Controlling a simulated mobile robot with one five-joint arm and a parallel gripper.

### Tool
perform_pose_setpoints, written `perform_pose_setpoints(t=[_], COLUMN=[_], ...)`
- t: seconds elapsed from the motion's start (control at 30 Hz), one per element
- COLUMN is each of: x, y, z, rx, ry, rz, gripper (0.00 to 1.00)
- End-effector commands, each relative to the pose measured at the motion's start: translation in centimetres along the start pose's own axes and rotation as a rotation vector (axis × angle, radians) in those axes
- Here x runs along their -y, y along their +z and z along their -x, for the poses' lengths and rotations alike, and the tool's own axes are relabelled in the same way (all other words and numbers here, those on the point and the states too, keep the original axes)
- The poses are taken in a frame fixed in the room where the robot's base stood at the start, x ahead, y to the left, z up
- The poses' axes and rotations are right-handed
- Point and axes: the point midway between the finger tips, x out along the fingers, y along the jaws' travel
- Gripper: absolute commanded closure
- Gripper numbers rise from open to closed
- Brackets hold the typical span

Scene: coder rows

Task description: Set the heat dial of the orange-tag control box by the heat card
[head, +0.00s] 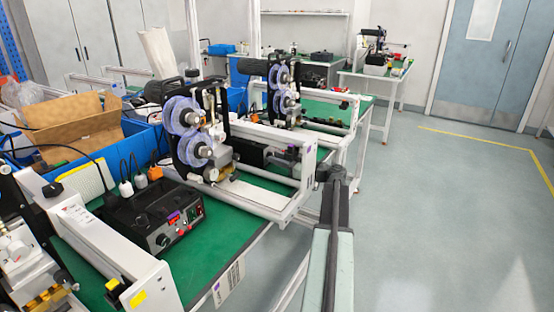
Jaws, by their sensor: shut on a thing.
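My arm reaches up from the bottom centre, and my gripper (314,168) is at its far end, against the front of the farther dark control box (250,152). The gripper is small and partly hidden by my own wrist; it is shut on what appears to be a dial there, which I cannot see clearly. The nearer black control box (140,212) has a lit red display, knobs and a purple mark.
A labelling machine with purple reels (185,130) and its white frame stand between the boxes. A second reel machine (280,92) stands behind. Blue bins and a cardboard box (75,125) are at left. The green bench (215,245) ends right of centre; open floor (430,210) lies right.

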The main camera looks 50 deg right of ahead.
Motion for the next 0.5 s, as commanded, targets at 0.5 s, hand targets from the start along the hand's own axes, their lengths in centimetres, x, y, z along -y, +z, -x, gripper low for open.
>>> perform_pose_setpoints(t=[0.5], x=[-0.63], y=[-0.10], z=[0.19], rx=[0.010], ry=[0.005], rz=[-0.253], gripper=[1.00])
